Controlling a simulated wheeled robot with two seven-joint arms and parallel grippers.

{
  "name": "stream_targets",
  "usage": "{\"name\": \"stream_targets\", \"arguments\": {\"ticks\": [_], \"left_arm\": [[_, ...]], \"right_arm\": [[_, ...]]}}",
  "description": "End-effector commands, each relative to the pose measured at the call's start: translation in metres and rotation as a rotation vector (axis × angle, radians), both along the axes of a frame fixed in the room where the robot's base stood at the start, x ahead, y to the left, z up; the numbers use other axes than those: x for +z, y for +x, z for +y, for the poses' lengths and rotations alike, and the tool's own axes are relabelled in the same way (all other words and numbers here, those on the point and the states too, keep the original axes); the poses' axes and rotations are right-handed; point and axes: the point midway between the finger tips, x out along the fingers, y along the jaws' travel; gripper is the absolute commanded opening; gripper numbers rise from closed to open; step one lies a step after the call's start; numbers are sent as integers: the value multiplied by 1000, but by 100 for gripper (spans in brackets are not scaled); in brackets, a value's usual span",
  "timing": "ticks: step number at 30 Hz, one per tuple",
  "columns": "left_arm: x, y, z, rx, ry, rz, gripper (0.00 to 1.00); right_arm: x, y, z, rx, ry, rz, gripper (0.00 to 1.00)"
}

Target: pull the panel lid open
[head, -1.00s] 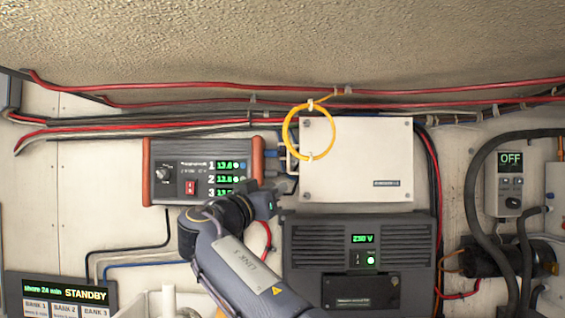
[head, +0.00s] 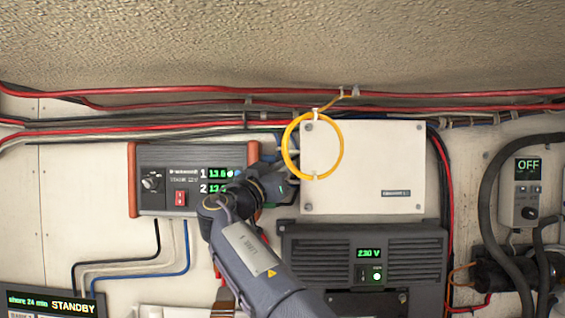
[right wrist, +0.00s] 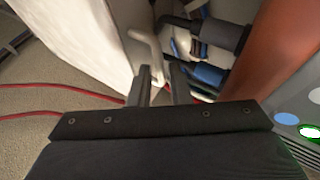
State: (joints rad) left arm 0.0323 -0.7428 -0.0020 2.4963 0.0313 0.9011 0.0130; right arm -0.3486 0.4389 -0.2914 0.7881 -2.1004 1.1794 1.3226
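The panel lid (head: 365,168) is a flat cream rectangle on the wall, right of centre in the head view. It looks closed there. In the right wrist view the pale panel (right wrist: 75,40) fills the upper left, and a pale bar handle (right wrist: 143,44) stands out from its edge. My right gripper (head: 284,176) is at the lid's left edge in the head view, its fingers mostly hidden by the wrist. In the right wrist view my right gripper (right wrist: 160,72) has its fingers apart, with the handle's lower end at the tips. I cannot tell if it lies between them. My left gripper is not in view.
A yellow cable loop (head: 287,160) hangs over the lid's upper left corner. An orange-sided device (head: 132,180) is close on the left, with dark and blue connectors (right wrist: 210,75) beside the gripper. A grey 230 V unit (head: 320,243) sits below. Red cables (head: 200,91) run above.

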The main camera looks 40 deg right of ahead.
Motion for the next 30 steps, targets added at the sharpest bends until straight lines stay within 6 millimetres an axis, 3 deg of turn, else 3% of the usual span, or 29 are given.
{"name": "stream_targets", "arguments": {"ticks": [7, 12, 22, 26, 30], "left_arm": [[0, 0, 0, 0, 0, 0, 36], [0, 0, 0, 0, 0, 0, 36], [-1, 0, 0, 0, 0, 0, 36], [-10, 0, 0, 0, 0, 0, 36], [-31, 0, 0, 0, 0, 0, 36]], "right_arm": [[-1, 0, -1, 0, 1, 0, 17], [0, 0, -1, 0, 1, 1, 0], [-1, 0, -1, 2, 0, 0, 0], [-3, -6, 2, 19, 1, -2, 0], [-7, -20, 9, 67, 1, -5, 0]]}}
